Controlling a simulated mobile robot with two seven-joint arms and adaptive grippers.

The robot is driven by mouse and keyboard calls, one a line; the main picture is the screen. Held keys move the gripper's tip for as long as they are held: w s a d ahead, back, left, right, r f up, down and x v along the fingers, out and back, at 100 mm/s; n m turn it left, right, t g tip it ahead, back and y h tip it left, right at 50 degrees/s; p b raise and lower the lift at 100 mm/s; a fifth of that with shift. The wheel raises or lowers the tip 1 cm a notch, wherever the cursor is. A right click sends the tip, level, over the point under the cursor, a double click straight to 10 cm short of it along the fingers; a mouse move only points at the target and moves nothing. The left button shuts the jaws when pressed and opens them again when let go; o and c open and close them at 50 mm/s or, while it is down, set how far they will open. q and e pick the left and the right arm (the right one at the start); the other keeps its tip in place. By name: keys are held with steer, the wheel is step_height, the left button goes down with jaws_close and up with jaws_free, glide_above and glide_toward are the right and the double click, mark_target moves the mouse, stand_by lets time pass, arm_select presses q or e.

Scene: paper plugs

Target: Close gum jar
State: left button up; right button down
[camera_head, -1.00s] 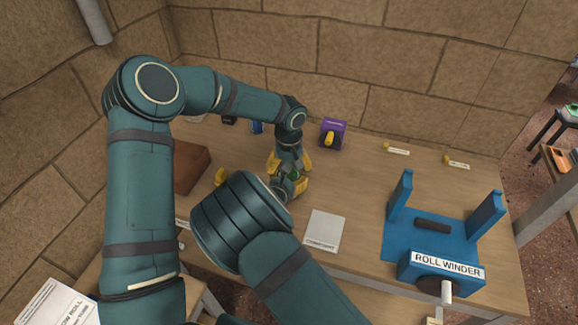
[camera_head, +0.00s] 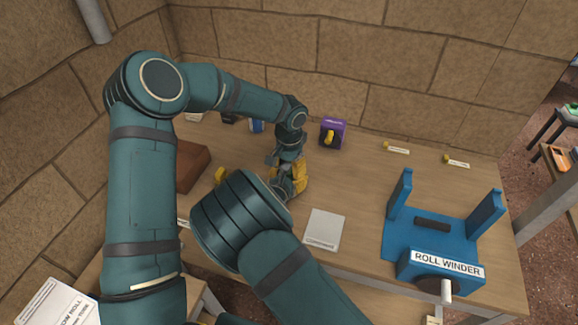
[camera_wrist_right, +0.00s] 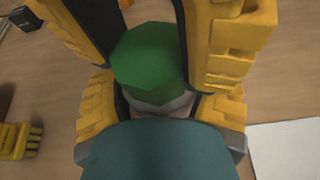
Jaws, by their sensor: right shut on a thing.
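The gum jar's green lid (camera_wrist_right: 148,58) shows in the right wrist view, with a pale bit of the jar (camera_wrist_right: 168,106) just below it. My right gripper (camera_wrist_right: 152,75) has its dark-padded yellow fingers close on both sides of the lid. In the head view my right gripper (camera_head: 298,178) is over the wooden table, and the jar is hidden among the fingers and wrists. A second pair of yellow fingers, my left gripper (camera_wrist_right: 160,120), flanks the lower part of the jar. A teal rounded part hides its grip.
A white card (camera_head: 323,229) lies right of the grippers. A blue roll winder (camera_head: 440,264) stands further right, and a purple box (camera_head: 333,133) stands behind. A brown block (camera_head: 192,167) is at the left. The table (camera_head: 370,185) between card and winder is clear.

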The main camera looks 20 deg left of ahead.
steer(key=shift+a, duration=0.1)
arm_select(q)
steer(key=o, duration=1.2)
steer(key=shift+r, duration=2.25)
steer(key=shift+o, duration=0.3)
